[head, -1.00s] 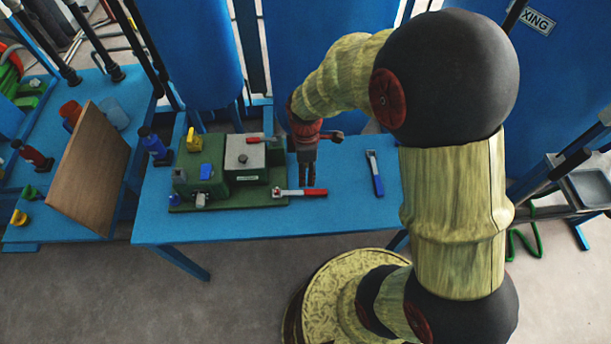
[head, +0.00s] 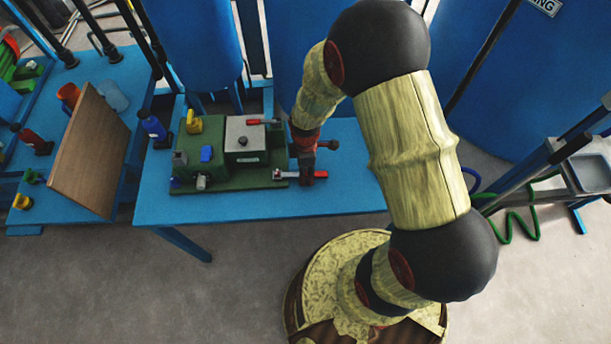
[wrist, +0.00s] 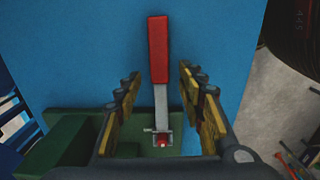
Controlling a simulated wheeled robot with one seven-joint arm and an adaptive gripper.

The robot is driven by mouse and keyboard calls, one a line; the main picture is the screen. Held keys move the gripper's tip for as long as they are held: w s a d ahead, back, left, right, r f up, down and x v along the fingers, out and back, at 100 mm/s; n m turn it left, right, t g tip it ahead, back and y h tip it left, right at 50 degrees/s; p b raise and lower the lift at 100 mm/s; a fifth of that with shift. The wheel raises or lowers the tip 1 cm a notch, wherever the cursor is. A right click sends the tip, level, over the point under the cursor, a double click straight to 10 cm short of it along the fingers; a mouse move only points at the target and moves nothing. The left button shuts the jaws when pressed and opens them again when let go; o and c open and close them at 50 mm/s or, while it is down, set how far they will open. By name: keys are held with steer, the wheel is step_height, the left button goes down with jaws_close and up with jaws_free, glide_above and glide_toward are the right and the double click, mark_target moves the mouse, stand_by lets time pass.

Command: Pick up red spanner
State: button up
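The red spanner, a grey metal bar with a red handle, lies at the right end of the green base; it shows in the head view (head: 287,174) and the wrist view (wrist: 158,50). Its metal end is over the green base and its red handle extends over the blue table. My gripper (head: 307,180) is above it, pointing down, and covers part of the handle in the head view. In the wrist view my gripper (wrist: 160,80) is open, with one finger on each side of the spanner and visible gaps to both.
The green base (head: 235,183) carries a block with a grey top (head: 245,133) and another red handle (head: 262,122), plus blue and yellow parts. A brown board (head: 90,150) leans at the left. The blue table (head: 260,203) is bare along its front.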

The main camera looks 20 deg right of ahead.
steer(key=shift+c, duration=1.4)
jaws_close()
